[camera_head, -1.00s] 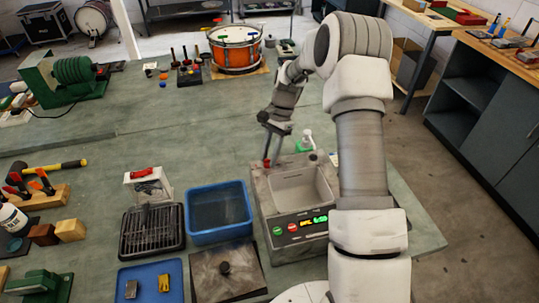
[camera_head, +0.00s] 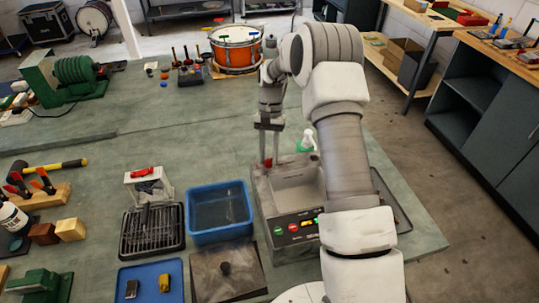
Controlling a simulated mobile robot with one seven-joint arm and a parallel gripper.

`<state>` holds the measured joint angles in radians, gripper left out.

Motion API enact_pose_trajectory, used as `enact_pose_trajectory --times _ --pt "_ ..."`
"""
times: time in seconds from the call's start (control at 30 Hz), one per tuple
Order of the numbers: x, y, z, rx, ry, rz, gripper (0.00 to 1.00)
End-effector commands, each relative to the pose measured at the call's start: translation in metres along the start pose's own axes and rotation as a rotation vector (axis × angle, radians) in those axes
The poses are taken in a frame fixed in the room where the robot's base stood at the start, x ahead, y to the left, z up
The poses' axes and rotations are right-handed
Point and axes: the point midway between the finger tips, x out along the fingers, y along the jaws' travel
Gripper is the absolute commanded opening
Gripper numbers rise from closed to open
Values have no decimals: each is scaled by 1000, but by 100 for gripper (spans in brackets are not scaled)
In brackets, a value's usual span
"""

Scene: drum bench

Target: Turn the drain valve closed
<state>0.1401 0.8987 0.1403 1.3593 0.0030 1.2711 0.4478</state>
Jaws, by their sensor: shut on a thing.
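The grey tank unit (camera_head: 262,215) stands on the green bench, with an open basin (camera_head: 297,191) and a front panel with red and green buttons. The drain valve shows as a small red handle (camera_head: 268,163) at the tank's back left corner. My gripper (camera_head: 269,158) points down from above, with its fingertips at the red handle, shut on it. The fingers partly cover the handle, so I cannot tell its exact angle. My arm hides the right part of the tank.
A blue bin (camera_head: 219,237), a black rack (camera_head: 152,249) and a dark square plate (camera_head: 228,290) are left and front of the tank. A green-and-white bottle (camera_head: 307,141) stands behind it. An orange drum (camera_head: 236,57) is farther back.

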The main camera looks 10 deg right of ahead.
Motion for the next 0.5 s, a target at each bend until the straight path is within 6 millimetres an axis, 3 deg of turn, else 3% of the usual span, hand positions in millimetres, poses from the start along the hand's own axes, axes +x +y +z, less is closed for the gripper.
enact_pose_trajectory --times 0.5 --pt "0 -5 2 -453 32 189 0"
